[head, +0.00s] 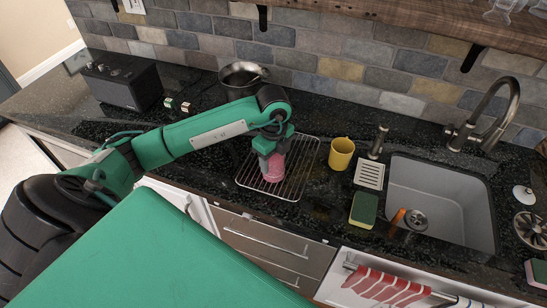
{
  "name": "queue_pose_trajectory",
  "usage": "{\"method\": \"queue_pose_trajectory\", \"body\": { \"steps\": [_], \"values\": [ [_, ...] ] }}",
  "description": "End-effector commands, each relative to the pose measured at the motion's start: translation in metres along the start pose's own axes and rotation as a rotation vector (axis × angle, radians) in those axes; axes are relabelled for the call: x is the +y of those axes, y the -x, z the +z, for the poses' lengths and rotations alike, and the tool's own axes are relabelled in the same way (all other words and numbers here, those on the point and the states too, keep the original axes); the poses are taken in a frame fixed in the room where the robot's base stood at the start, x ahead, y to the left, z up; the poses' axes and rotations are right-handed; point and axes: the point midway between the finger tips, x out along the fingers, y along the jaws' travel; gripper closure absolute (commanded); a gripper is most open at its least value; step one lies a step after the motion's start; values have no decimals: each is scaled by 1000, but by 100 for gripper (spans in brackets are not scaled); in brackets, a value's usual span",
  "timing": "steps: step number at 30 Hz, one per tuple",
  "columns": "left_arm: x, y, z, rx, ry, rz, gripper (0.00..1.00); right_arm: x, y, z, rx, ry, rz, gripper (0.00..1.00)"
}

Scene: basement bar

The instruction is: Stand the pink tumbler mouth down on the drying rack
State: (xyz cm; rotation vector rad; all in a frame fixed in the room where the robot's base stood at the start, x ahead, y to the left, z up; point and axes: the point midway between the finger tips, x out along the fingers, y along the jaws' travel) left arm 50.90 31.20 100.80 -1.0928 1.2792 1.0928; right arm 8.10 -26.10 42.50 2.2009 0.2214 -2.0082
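The pink tumbler (274,171) is at the wire drying rack (300,172), near the rack's middle. My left gripper (268,160) comes down over it from above, with a grey finger along its left side. The other finger is hidden, so I cannot tell whether the gripper grips the tumbler or is open around it. The tumbler looks about upright in its axis, but its upper part is covered, and I cannot tell which end is the mouth. It looks on or just above the wires. My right gripper is out of view.
A yellow cup (341,154) stands just right of the rack. Beyond it are a slotted white dish (370,175), a sponge (363,210) and the sink (440,200). A pan (241,74) and a black speaker (122,82) stand at the back left.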

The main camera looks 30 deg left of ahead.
Motion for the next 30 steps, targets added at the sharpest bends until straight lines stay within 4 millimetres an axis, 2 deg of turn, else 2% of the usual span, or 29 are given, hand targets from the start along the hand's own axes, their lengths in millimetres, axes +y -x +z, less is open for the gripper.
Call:
{"method": "queue_pose_trajectory", "body": {
  "steps": [1, 3, 12, 16, 20, 26, 30],
  "values": [
    [0, 0, 0, 0, 0, 0, 34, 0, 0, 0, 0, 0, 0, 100],
    [0, 0, 0, 0, 0, 0, 20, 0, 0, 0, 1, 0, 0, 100],
    [0, 1, 0, 0, 0, 0, 20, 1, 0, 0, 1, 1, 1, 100],
    [-1, 10, 0, 0, 0, -4, 20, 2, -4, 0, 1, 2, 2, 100],
    [-1, 32, 0, -2, -1, -6, 20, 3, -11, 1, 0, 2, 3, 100],
    [-1, 79, 0, -1, -1, -7, 20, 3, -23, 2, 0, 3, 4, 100],
    [-1, 104, 1, -2, 0, -5, 20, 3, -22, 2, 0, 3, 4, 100]
  ]
}}
